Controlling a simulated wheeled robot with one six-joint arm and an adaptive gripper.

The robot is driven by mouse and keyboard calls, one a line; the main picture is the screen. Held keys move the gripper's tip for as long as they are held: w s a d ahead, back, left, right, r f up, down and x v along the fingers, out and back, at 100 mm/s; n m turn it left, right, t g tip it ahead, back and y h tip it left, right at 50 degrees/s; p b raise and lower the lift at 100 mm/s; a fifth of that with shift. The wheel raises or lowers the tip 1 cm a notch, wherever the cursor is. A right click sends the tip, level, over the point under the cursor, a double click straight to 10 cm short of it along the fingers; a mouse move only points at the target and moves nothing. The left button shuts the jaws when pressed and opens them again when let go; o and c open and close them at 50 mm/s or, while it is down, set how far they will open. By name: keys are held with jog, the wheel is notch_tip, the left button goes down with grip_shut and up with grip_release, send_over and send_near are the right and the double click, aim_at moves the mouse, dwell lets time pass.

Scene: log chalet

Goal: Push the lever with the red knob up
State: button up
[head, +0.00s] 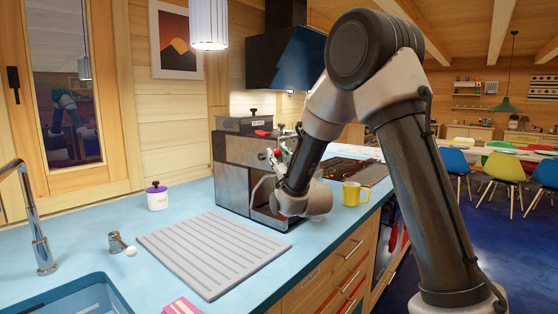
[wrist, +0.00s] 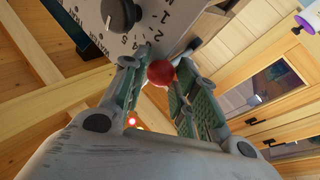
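The red knob (wrist: 161,73) is a round ball on a grey machine (head: 234,162) that stands on the blue counter. It also shows as a small red spot in the head view (head: 277,152). My gripper (wrist: 163,66) reaches to the machine's front, with one finger on each side of the knob. Both fingertips appear to touch the ball, so the gripper looks shut on it. My gripper is small in the head view (head: 279,158), partly covered by my arm.
A black dial (wrist: 119,14) with printed numbers is close to the fingertips. A yellow mug (head: 352,194) stands on the counter right of the machine. A ribbed grey drainer (head: 212,252) lies in front. A purple-lidded jar (head: 157,198) stands to the left. A lamp (head: 209,25) hangs above.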

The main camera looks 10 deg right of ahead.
jog(key=shift+s, duration=0.1)
jog(key=shift+s+f, duration=0.1)
jog(key=shift+s, duration=0.25)
jog(key=v, duration=0.6)
jog(key=shift+s, duration=0.35)
jog(key=shift+d, duration=0.1)
jog(key=shift+c, duration=0.3)
